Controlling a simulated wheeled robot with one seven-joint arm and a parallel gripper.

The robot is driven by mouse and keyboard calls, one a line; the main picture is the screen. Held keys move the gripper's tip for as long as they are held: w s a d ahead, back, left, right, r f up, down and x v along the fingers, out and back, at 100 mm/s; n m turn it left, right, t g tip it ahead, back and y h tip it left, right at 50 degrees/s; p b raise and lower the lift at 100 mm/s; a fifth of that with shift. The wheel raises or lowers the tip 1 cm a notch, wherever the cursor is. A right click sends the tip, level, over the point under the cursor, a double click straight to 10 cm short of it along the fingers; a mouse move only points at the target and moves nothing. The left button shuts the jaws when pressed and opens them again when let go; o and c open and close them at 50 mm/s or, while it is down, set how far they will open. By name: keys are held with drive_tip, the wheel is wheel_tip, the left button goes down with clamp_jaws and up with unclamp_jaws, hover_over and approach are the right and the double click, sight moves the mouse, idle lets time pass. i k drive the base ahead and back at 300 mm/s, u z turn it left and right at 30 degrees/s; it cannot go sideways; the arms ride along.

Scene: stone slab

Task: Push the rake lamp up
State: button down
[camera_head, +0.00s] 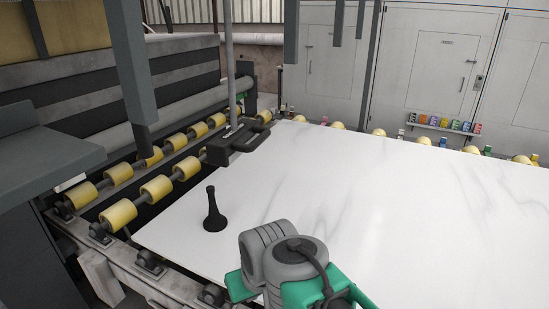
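What looks like the rake lamp (237,141) is a dark box-shaped head with a loop handle at its right end. It sits low over the far left part of the white slab (370,200), at the lower end of a thin grey vertical pole (229,60). I cannot tell whether it touches the slab. My grey and green arm shows at the bottom centre, in front of the lamp and well apart from it. My gripper's fingertips do not show.
A black flared upright object (214,212) stands on the slab between my arm and the lamp. Yellow rollers (157,189) run along the slab's left edge. A grey post (128,60) hangs at the left. Small coloured items (445,124) sit at the back wall. The slab's right side is clear.

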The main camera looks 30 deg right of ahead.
sight(223, 150)
drive_tip(key=z, duration=0.15)
drive_tip(key=k, duration=0.3)
drive_tip(key=z, duration=0.05)
drive_tip(key=i, duration=1)
drive_tip(key=u, duration=0.8)
